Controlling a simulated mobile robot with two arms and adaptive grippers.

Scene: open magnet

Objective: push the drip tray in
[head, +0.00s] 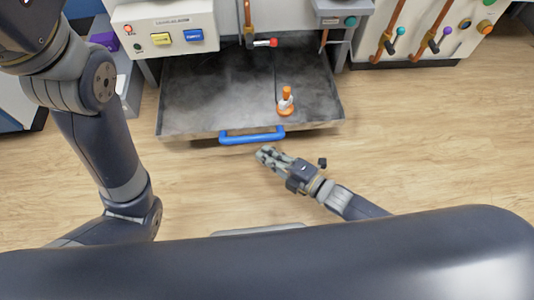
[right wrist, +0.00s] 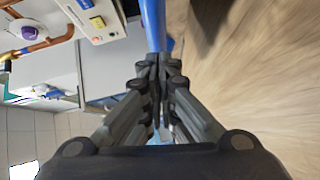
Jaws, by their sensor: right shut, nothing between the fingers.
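The drip tray (head: 215,95) is a wide, dark grey metal tray with a stained floor, pulled out from under the machine front in the head view. A blue handle (head: 252,136) is fixed to its near edge. My right gripper (head: 266,154) is just in front of and below the handle. It is shut with nothing in it. In the right wrist view the blue handle (right wrist: 154,25) lies right ahead of the closed fingertips (right wrist: 158,60); I cannot tell if they touch. My left arm comes in from the left, and its fingers are out of the picture.
An orange and white object (head: 286,102) stands in the tray at the right. A panel with yellow and blue buttons (head: 165,28) is above the tray at the left. Pipes with valves (head: 400,30) are at the right. The wooden floor (head: 420,130) is clear in front.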

